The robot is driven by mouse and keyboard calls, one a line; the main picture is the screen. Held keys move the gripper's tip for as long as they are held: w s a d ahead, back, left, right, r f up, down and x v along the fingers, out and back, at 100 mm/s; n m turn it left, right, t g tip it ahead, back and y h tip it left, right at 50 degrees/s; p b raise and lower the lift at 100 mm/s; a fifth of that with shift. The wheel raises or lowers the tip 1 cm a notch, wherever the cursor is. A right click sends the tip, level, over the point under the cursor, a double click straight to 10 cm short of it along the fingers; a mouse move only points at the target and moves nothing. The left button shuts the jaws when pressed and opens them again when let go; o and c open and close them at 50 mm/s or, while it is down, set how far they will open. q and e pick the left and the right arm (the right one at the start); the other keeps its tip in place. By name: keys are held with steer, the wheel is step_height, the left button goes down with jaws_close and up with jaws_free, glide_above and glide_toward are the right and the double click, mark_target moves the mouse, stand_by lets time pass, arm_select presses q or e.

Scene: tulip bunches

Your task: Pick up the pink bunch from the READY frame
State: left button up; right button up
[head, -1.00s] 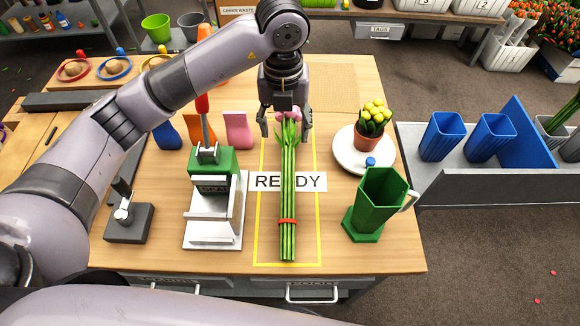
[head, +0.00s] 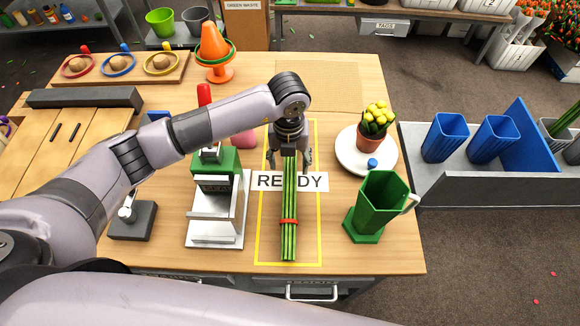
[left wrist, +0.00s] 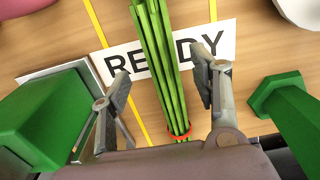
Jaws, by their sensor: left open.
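The tulip bunch (head: 289,205) lies lengthwise inside the yellow READY frame (head: 319,240), its green stems tied by a red band (head: 289,221). Its pink heads, at the far end, are hidden by my left arm in the head view. My left gripper (head: 290,163) is open above the upper part of the stems, a finger on each side. In the left wrist view the stems (left wrist: 160,60) run between the open fingers (left wrist: 160,90), and no finger is seen touching them. The READY label (head: 263,181) lies under the stems. My right gripper is not in view.
A green and white device (head: 215,215) stands left of the frame. A green jug (head: 380,205) stands to the right, with a potted yellow plant on a white plate (head: 345,150) behind it. An orange cone (head: 214,45) stands far left.

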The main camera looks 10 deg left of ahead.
mark_target(290, 167)
arm_select(q)
step_height(290, 167, down, 4)
steer(key=shift+d+r+p, duration=0.1)
steer(key=shift+p, duration=0.6)
steer(key=shift+f, duration=0.55)
steer(key=shift+c, duration=0.5)
steer(key=shift+w, duration=0.1)
jaws_close()
